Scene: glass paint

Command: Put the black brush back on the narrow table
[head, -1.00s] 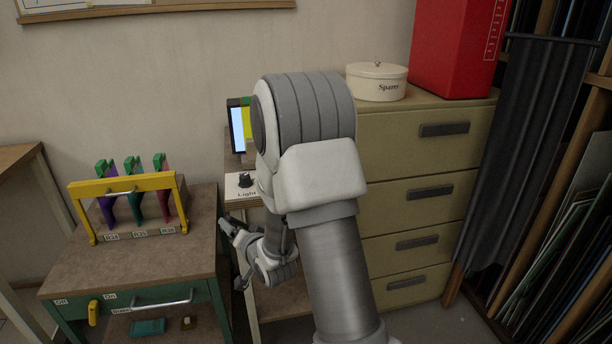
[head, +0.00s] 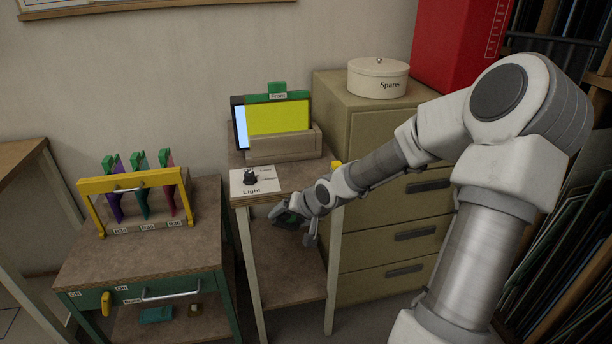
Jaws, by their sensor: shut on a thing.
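The narrow table (head: 236,202) stands in the middle, between the green-framed bench and the drawer cabinet. It has a lower shelf (head: 285,262). My gripper (head: 287,219) is just in front of the narrow table's top edge, a little below its top and above the lower shelf. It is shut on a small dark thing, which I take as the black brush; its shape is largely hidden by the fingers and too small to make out.
The bench (head: 90,258) with a yellow-handled rack is left. The drawer cabinet (head: 375,245) is close on the right, behind my arm.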

